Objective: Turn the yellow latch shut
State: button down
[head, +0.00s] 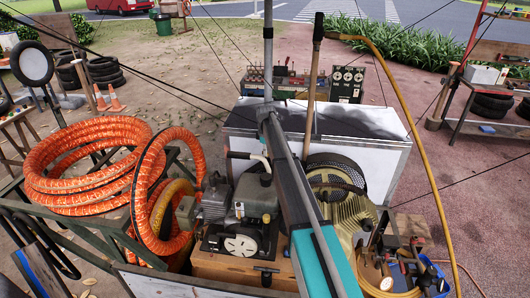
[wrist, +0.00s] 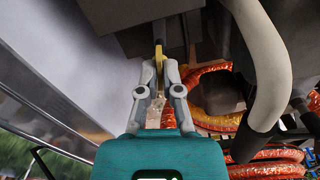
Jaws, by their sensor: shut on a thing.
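In the wrist view, the yellow latch (wrist: 159,58) is a thin upright piece under a dark grey box-like part. My gripper (wrist: 160,70) is shut on it, with one grey finger on each side and the fingertips close together. The latch's upper end meets the dark part above it. Its lower end between the fingers is hard to make out. In the head view I cannot pick out the latch or my gripper's fingertips; my arm crosses the middle of the cart.
A white curved pipe (wrist: 262,70) hangs close to the right of my gripper. A pale panel (wrist: 100,45) stands on the left. Orange hoses (head: 100,165) coil left of the engine (head: 255,200). A white box (head: 365,150) and a yellow hose (head: 425,150) stand behind and right.

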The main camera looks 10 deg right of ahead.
jog(key=shift+s+d+n, duration=0.1)
jog(key=shift+n, duration=1.1)
jog(key=c, duration=0.8)
grip_release()
jog(key=shift+f, duration=0.1)
